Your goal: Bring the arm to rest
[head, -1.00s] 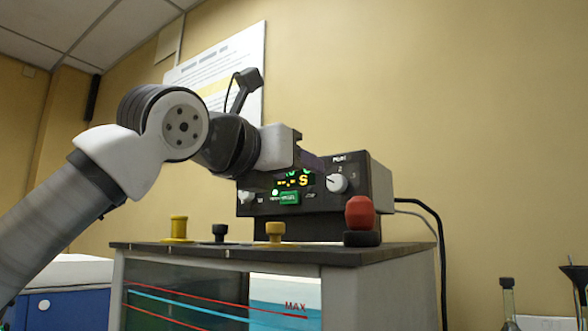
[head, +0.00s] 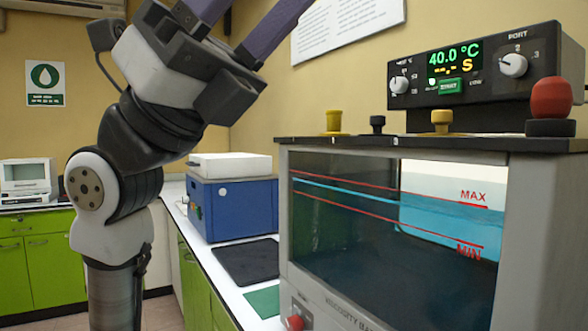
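My arm stands raised at the left of the head view, folded upward in front of the green cabinets. My gripper (head: 243,14) is at the top, pointing up and to the right. Its two purple fingers are spread apart with nothing seen between them; their tips are cut off by the top edge. The gripper is clear of the viscosity bath (head: 330,312) at the right and touches nothing that I can see.
The bath's control box (head: 480,85) reads 40.0 °C. Yellow (head: 333,122), black and tan plugs and a red knob (head: 551,97) stand on the bath lid. A blue device (head: 235,210) and a dark mat (head: 246,262) are on the white counter behind my arm.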

